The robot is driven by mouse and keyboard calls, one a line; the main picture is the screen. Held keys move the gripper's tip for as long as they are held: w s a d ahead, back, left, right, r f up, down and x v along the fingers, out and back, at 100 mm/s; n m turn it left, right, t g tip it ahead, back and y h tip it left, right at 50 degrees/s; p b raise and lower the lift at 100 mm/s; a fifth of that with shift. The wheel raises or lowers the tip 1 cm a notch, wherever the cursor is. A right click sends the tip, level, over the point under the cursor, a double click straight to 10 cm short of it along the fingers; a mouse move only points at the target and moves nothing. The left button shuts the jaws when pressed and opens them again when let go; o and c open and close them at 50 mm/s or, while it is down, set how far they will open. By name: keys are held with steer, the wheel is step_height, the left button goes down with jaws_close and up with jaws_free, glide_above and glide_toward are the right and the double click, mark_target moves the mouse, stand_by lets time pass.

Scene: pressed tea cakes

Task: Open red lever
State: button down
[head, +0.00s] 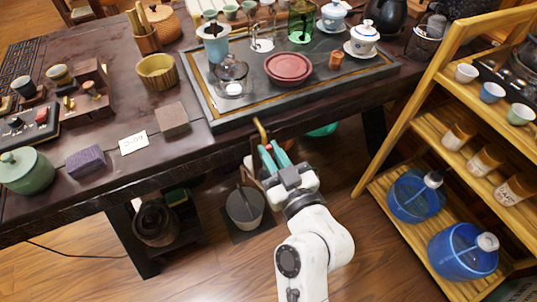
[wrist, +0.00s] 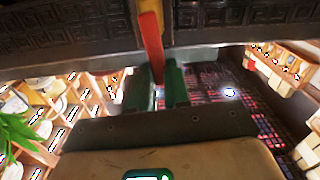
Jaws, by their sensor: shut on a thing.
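The red lever (wrist: 151,38) shows in the wrist view as a narrow red strip in front of the dark carved table edge. Its lower end runs down between the two green fingers of my gripper (wrist: 160,85), which is shut on it. In the head view my gripper (head: 271,156) is at the front edge of the tea table, below the tray. A brass-coloured bent piece (head: 262,132) rises just beyond the fingertips there. I cannot make out the red lever in the head view, and its mount is hidden.
The dark table (head: 100,185) carries a tea tray (head: 222,124) with a red dish (head: 288,68) and several cups. A grey bucket (head: 245,207) stands on the floor left of my arm. A wooden shelf (head: 402,122) with blue jugs is at the right. Floor between is open.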

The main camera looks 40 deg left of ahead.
steer(key=shift+w+d+m, duration=0.1)
steer(key=shift+w+m, duration=0.15)
steer(key=shift+m, duration=0.35)
steer(key=c, duration=1.1)
jaws_free()
steer(key=shift+d, duration=0.1)
steer(key=v, duration=1)
steer(key=shift+s+d+b, duration=0.15)
steer(key=shift+d+b, duration=0.15)
steer(key=shift+b, duration=0.05)
